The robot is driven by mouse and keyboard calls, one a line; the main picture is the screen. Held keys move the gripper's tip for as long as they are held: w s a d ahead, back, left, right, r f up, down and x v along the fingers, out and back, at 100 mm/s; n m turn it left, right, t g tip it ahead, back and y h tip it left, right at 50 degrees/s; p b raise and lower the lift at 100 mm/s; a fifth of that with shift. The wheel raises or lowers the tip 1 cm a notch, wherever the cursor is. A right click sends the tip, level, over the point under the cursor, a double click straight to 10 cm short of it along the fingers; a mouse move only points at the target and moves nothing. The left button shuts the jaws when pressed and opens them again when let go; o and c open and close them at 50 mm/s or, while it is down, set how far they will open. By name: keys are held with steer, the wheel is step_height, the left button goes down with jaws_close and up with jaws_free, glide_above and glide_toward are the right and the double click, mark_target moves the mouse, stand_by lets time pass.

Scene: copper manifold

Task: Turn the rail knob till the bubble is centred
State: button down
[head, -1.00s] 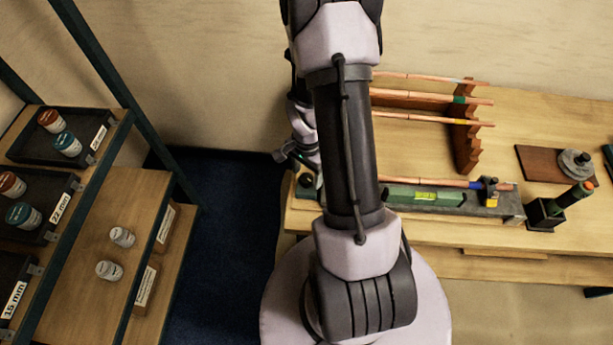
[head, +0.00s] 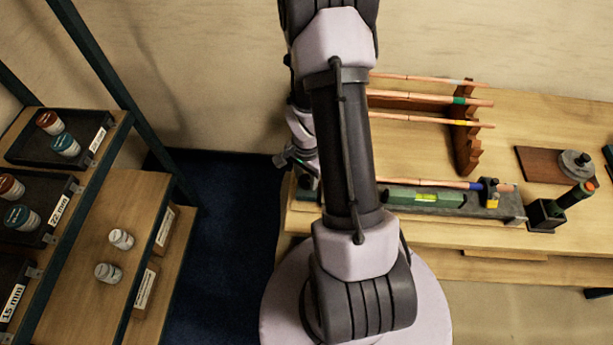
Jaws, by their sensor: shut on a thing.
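The green spirit level (head: 450,199) lies along the grey rail (head: 511,207) on the bench, with a yellow-green vial (head: 426,197) in its top. The bubble is too small to place. A copper pipe (head: 410,182) with a blue band runs along the rail into a clamp block (head: 490,191). My gripper (head: 303,175) is at the rail's left end, partly hidden by my arm. It is shut on the rail knob, which it mostly covers, so the knob's turn cannot be read.
A wooden rack (head: 467,140) holds several copper pipes behind the rail. Shelves with trays (head: 62,130) of labelled jars stand at the left.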

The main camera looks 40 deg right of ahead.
steer(key=n+b, duration=0.2)
steer(key=n, duration=0.3)
steer(key=shift+f, duration=0.1)
steer(key=n+b, duration=0.1)
steer(key=n, duration=0.5)
steer(key=shift+n, duration=0.3)
stand_by(0.4)
steer(key=c, duration=0.9)
jaws_free()
steer(key=shift+r, duration=0.2)
step_height(320, 180, up, 17)
steer(key=p, duration=0.4)
